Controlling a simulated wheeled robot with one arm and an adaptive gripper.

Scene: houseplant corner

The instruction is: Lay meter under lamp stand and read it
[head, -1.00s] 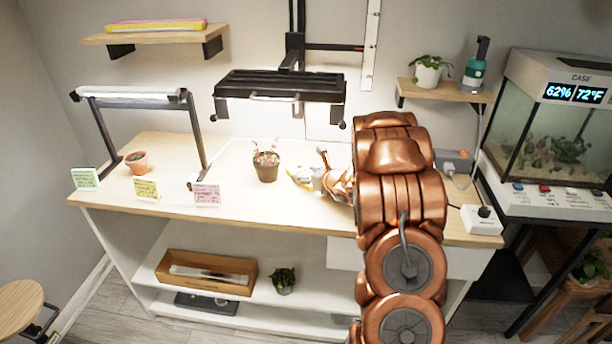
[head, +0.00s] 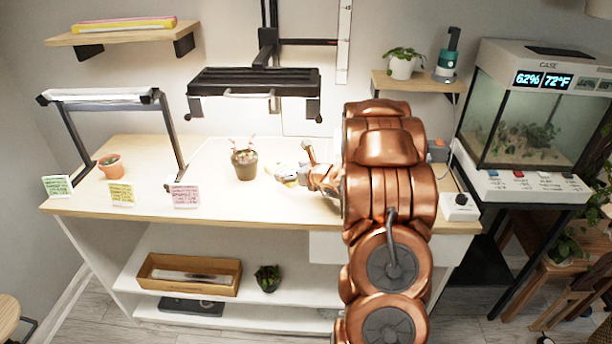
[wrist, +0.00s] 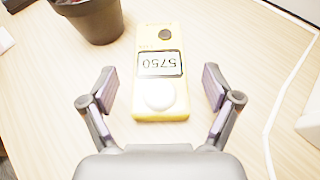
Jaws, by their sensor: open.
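The meter (wrist: 160,65) is a yellow handheld block with a white dome at its near end. My gripper (wrist: 158,88) is open, with a finger on each side of the meter's dome end and gaps between. In the head view, the meter (head: 284,174) is small beside my gripper (head: 308,172). A dark lamp stand with a white tube (head: 100,96) stands at the table's left.
A black lamp (head: 253,82) hangs over the table's middle. The potted plant (head: 244,164) stands left of the meter. A terracotta pot (head: 110,166) and note cards (head: 121,194) are at the left. A white box with a knob (head: 460,206) sits at the right end.

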